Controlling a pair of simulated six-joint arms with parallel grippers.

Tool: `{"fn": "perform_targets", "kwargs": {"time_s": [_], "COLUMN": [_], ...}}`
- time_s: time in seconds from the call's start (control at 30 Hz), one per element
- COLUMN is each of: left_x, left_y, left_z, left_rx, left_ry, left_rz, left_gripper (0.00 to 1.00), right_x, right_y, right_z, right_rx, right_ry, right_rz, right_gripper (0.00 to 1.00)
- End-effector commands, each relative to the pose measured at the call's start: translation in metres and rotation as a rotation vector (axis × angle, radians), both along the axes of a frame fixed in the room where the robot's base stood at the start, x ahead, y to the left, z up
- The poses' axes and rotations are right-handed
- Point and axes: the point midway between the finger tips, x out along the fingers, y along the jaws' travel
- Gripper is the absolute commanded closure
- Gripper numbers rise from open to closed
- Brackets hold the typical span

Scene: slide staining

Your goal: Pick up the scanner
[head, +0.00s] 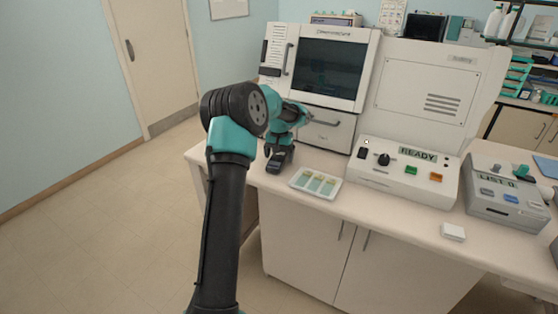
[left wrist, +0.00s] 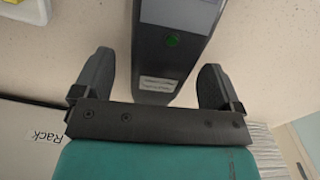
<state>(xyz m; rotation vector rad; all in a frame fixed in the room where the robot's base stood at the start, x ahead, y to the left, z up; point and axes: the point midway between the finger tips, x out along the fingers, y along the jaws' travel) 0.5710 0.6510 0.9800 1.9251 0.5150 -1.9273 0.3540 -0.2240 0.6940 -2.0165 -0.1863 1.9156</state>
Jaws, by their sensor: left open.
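The scanner (left wrist: 172,45) is a dark handheld device with a grey screen, a green button and a small white label. In the left wrist view it lies between the two fingers of my left gripper (left wrist: 156,66), with a gap on each side. The gripper is open. In the head view my left gripper (head: 277,153) points down at the bench's left end, over the dark scanner (head: 275,167), which it partly hides. My right gripper is not in view.
A white tray with slides (head: 316,183) lies just right of the scanner. Behind stands a white machine (head: 318,70) with a drawer. A READY control box (head: 405,172), a LIST box (head: 506,194) and a small white block (head: 453,232) occupy the bench's right.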

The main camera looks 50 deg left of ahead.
Motion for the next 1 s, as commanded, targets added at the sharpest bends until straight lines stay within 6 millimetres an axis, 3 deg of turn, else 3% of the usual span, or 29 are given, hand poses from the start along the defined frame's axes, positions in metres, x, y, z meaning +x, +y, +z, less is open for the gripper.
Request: {"fn": "perform_targets", "kwargs": {"time_s": [0.17,0.63,1.0], "left_x": [0.0000,0.0000,-0.0001], "left_y": [0.0002,0.0003,0.0003], "left_z": [-0.0125,-0.0127,-0.0127], "left_rx": [0.000,0.000,0.000], "left_ry": [-0.002,-0.002,-0.002], "left_rz": [-0.001,-0.001,-0.001], "left_gripper": [0.09,0.10,0.46], "right_x": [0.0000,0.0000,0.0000], "right_y": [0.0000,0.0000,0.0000], "right_z": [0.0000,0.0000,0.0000], "right_rx": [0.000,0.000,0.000], "right_ry": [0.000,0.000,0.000], "right_rz": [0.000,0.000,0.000], "right_gripper": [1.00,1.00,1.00]}}
